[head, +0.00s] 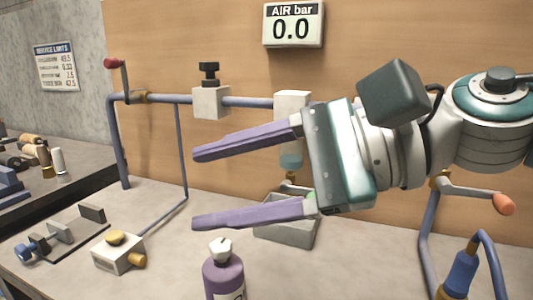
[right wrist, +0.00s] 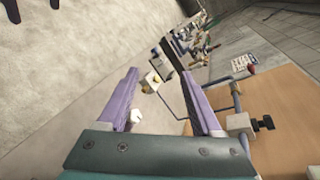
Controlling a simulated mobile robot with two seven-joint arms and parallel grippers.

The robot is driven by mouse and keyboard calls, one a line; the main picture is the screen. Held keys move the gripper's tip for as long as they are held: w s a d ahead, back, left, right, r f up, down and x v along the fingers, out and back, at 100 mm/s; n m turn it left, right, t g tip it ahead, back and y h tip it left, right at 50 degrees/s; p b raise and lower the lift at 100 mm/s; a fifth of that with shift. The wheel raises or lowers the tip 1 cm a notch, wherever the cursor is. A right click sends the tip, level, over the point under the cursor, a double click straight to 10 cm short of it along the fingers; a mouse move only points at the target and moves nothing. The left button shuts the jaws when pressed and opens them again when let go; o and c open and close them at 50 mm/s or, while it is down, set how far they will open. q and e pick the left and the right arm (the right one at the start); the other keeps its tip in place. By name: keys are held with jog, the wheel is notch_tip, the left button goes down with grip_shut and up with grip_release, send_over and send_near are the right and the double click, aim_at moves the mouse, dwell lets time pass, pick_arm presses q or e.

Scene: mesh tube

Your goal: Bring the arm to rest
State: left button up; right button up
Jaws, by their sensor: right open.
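My right gripper (head: 195,188) reaches in from the right in the head view, with its two purple fingers spread wide and nothing between them. It hangs in the air in front of the blue pipe rig and above the bench. In the right wrist view the two fingers (right wrist: 168,98) also show apart and empty. The gripper body hides part of the rig and the wooden back panel.
A purple bottle (head: 223,277) with a white cap stands below the lower finger. A blue pipe (head: 160,98) with valves runs behind. A grey tray (head: 300,233), a small valve block (head: 118,254), a blue-handled item (head: 460,274) and an air gauge (head: 292,25) are around.

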jog(key=w+d+r+m+t+h, duration=0.15)
jog(key=d+m+t, duration=0.35)
jog(key=m, duration=0.7)
jog(key=w+d+r+m+t+h, duration=0.1)
jog(key=w+d+r+m+t, duration=0.15)
jog(key=m+t, duration=0.8)
jog(key=s+d+f+m+g+h, duration=0.2)
jog(key=d+f+m+h, duration=0.5)
jog(key=m, duration=0.4)
jog(key=s+d+f+m+g+h, duration=0.2)
jog(key=d+f+m+g+h, duration=0.15)
jog(key=d+m, duration=0.55)
jog(key=s+d+f+m+g+h, duration=0.1)
jog(key=s+d+f+m+g, duration=0.2)
jog(key=s+m, duration=0.3)
jog(key=s+d+f+m+g+h, duration=0.2)
jog(key=s+d+f+m+g, duration=0.1)
jog(key=s, duration=0.4)
jog(key=s+d+f+m+g+h, duration=0.1)
jog(key=s+d+f+m+g, duration=0.2)
jog(key=s+m, duration=0.3)
jog(key=s+a+m+y+p, duration=0.1)
jog(key=a+m+y+p, duration=0.15)
jog(key=a, duration=0.85)
notch_tip(320, 180, up, 44)
jog(key=p, duration=4.2)
jog(key=shift+d+f+n+p, duration=0.2)
jog(key=shift+d+n+p, duration=0.1)
jog(key=shift+d+p, duration=0.05)
